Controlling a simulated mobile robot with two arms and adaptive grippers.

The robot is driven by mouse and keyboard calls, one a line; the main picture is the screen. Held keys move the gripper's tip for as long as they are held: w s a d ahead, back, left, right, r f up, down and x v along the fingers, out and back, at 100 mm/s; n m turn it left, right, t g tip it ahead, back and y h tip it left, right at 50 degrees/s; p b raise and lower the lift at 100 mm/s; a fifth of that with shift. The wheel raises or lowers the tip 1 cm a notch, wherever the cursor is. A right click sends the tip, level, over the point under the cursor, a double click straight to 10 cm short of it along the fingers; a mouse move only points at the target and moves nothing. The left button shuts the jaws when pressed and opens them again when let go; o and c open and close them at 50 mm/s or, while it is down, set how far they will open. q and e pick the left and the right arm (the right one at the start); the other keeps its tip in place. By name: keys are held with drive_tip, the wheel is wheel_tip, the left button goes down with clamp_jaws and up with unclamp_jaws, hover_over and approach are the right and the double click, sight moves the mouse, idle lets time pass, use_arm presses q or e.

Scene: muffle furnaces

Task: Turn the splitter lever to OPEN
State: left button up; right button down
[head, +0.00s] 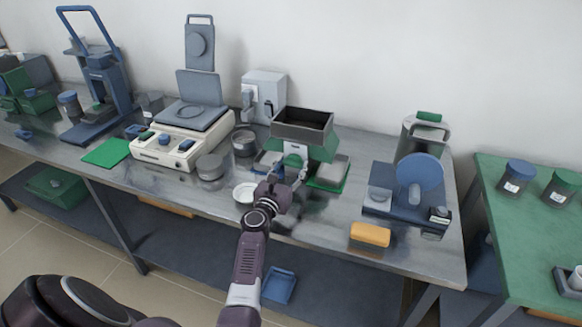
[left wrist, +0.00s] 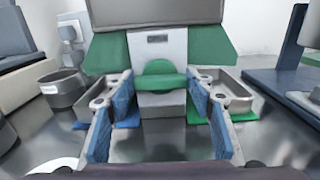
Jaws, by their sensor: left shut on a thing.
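The splitter stands on the grey bench, with a dark open hopper (head: 303,125) on top and green sloping sides (left wrist: 210,50). Its green lever (left wrist: 160,80) is on the front, below a small label plate, and lies roughly level in the left wrist view. My left gripper (left wrist: 160,88) reaches it from the front, with one blue-padded finger on each side, shut on the lever. In the head view the gripper (head: 289,176) partly hides the lever and the splitter's lower front. My right gripper does not show.
Grey pans stand on a blue mat (left wrist: 128,118) and a green mat (left wrist: 196,112) on either side of the splitter. A white dish (head: 244,192) and a grey jar (head: 210,167) are to the left. A yellow block (head: 370,234) is to the right.

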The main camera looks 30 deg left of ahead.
use_arm(q)
drive_tip(key=m+b, duration=0.1)
drive_tip(key=m, duration=0.3)
drive_tip(key=shift+m, duration=0.4)
drive_tip(key=m+b, duration=0.1)
drive_tip(key=m, duration=0.3)
drive_tip(key=shift+d+f+m, duration=0.1)
drive_tip(key=shift+d+m, duration=0.05)
drive_tip(key=shift+m, duration=0.15)
drive_tip(key=m, duration=0.4)
drive_tip(key=shift+f+m, duration=0.1)
drive_tip(key=shift+m, duration=2.1)
drive_tip(key=o, duration=1.2)
drive_tip(key=shift+c, duration=0.2)
